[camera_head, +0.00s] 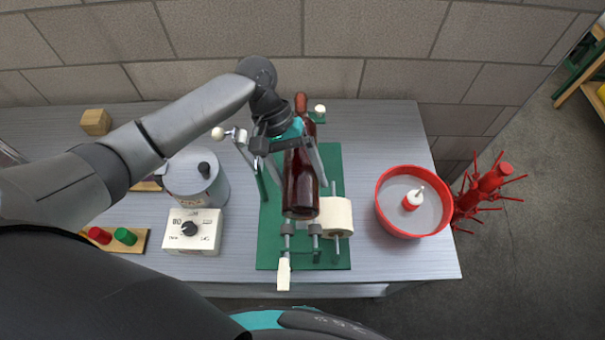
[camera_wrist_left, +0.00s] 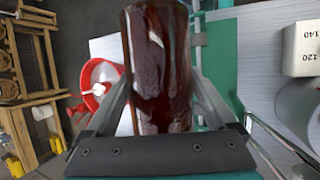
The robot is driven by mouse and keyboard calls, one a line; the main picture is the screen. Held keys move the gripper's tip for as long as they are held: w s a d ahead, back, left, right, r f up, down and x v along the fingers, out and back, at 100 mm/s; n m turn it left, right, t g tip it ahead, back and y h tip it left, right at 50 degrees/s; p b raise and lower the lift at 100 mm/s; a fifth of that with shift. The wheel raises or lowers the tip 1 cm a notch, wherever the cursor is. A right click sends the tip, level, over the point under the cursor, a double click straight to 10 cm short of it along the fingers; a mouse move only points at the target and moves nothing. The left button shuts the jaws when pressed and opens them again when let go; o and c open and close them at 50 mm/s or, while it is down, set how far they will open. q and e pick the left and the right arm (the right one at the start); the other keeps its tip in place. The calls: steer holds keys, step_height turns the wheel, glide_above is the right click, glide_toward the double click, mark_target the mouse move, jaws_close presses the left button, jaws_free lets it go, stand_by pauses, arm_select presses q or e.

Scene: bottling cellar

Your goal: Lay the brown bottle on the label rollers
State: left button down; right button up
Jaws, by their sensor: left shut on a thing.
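The brown bottle (camera_head: 301,197) lies lengthwise over the green labeller base (camera_head: 268,248), its neck toward the wall and its bottom toward me. My left gripper (camera_head: 299,178) is shut on it, one finger along each side. In the left wrist view the bottle (camera_wrist_left: 158,65) fills the space between the fingers of the gripper (camera_wrist_left: 163,100). Grey label rollers (camera_head: 315,230) show just past the bottle's bottom end; the bottle hides the rest. I cannot tell whether the bottle touches them. My right gripper is in neither view.
A white label roll (camera_head: 337,217) stands close right of the bottle. A white crank handle (camera_head: 283,274) sticks out in front. A red basin (camera_head: 382,211) and a red bottle tree (camera_head: 490,185) are farther right. A grey pot (camera_head: 196,178) and a dial box (camera_head: 193,245) stand left.

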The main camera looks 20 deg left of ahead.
arm_select(q)
steer(key=shift+d+f+b, duration=0.1)
steer(key=shift+f+b, duration=0.2)
steer(key=shift+f, duration=0.3)
step_height(320, 180, down, 6)
steer(key=b, duration=0.6)
steer(key=shift+w+f, duration=0.1)
steer(key=shift+f, duration=0.35)
stand_by(0.6)
steer(key=shift+c, duration=0.6)
jaws_free()
steer(key=shift+o, duration=0.6)
steer(key=v, duration=1.5)
